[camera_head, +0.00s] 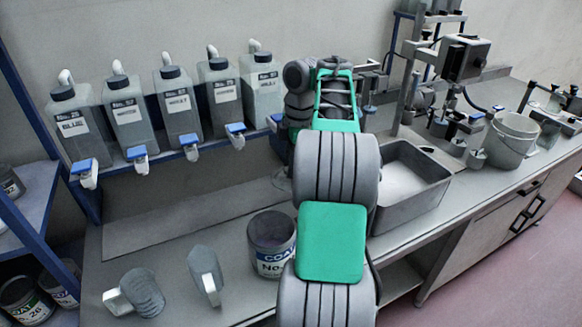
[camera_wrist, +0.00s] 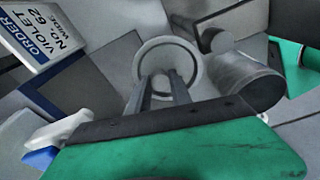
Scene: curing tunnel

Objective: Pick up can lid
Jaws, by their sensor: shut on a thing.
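The can lid (camera_wrist: 168,47) shows in the wrist view as a pale grey disc with a raised round rim, just beyond my fingertips. My gripper (camera_wrist: 162,80) reaches to its near part with both fingers close together and is shut on it. Whether the lid is clear of the surface behind it cannot be told. In the head view my own arm hides both the gripper and the lid. An open-looking can with a "COAT No." label (camera_head: 270,250) stands on the bench left of my arm.
A card reading "ORDER NO. 62 VIOLET WIDE" (camera_wrist: 48,42) is at the wrist view's upper left. Several labelled bottles (camera_head: 128,113) line a shelf. A grey basin (camera_head: 420,205) and a white bucket (camera_head: 508,142) are to the right.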

